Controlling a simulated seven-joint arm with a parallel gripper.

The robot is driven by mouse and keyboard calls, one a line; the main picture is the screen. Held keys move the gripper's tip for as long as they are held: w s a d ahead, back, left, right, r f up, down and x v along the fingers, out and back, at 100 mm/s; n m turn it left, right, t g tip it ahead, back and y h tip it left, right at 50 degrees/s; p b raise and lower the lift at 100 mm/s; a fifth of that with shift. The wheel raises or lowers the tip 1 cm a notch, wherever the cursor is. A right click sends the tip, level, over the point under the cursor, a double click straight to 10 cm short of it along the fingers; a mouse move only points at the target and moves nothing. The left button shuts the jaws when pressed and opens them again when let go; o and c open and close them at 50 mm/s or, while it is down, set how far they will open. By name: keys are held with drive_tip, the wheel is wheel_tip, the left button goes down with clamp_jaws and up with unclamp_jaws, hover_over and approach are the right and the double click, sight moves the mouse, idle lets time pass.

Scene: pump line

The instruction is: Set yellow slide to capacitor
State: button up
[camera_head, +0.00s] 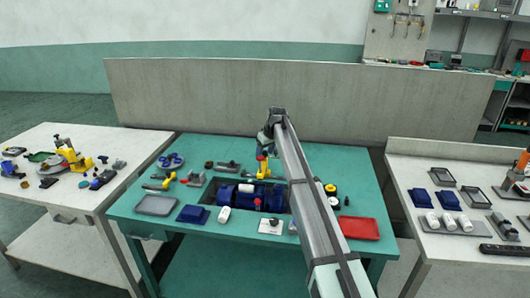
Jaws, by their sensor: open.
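My arm reaches from the lower right over the green table, and my gripper (264,151) points down near the table's back middle. The gripper is small and partly hidden here. A yellow part (263,168) stands just below it, by the blue pump assembly (245,194); this may be the yellow slide, but I cannot tell for sure. Whether the gripper touches it is unclear. A white cylinder (224,214), perhaps the capacitor, stands in front of the pump at the left.
The green table also holds a grey tray (155,205), a blue box (192,214), yellow-handled tools (160,181) and a red tray (359,228). My arm hides part of the right side. White benches with parts flank the table. A grey partition (200,95) stands behind.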

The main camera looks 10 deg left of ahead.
drive_tip(key=shift+a+f, duration=0.1)
drive_tip(key=shift+f, duration=0.1)
drive_tip(key=shift+c, duration=0.2)
clamp_jaws()
idle(0.4)
